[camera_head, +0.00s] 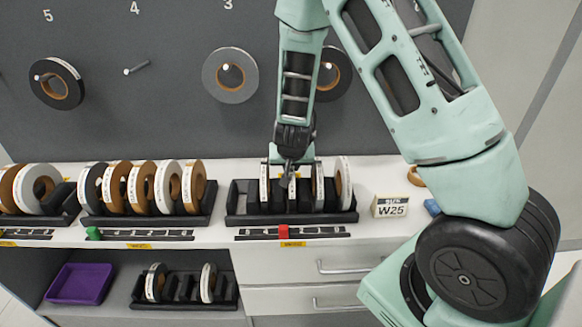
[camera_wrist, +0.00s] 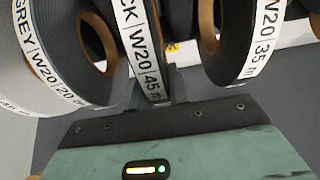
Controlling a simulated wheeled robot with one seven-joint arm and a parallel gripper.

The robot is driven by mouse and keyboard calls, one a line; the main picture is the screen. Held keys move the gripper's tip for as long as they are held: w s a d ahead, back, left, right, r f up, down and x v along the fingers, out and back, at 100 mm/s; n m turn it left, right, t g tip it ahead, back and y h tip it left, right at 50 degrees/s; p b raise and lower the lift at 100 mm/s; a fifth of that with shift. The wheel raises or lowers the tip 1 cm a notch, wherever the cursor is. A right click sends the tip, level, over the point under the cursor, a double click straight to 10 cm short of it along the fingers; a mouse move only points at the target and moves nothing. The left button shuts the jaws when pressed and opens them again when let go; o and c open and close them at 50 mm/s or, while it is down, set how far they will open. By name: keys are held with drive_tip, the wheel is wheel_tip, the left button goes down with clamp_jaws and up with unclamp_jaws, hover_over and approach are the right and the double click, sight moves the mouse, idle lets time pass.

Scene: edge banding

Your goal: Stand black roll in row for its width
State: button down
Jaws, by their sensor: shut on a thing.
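My gripper (camera_head: 290,178) reaches down over the right-hand black rack (camera_head: 240,212) on the counter. It is shut on a black roll (camera_head: 292,193), whose white label ends in "CK W20 45 m" in the wrist view (camera_wrist: 140,50). The roll is upright between other rolls of the rack; I cannot tell whether it rests on the rack floor. In the wrist view a grey roll (camera_wrist: 35,60) labelled W20 is on its left and a dark roll (camera_wrist: 245,45) labelled W20 35 m is on its right. The fingertips are mostly hidden.
A white W25 block (camera_head: 390,206) stands right of the rack. Two more racks of rolls (camera_head: 150,190) (camera_head: 35,190) fill the counter's left. A red marker (camera_head: 283,231) sits on the front strip. Below are a purple tray (camera_head: 80,284) and a low rack (camera_head: 185,290).

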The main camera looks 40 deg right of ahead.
drive_tip(key=shift+f, duration=0.3)
drive_tip(key=c, duration=1.3)
unclamp_jaws()
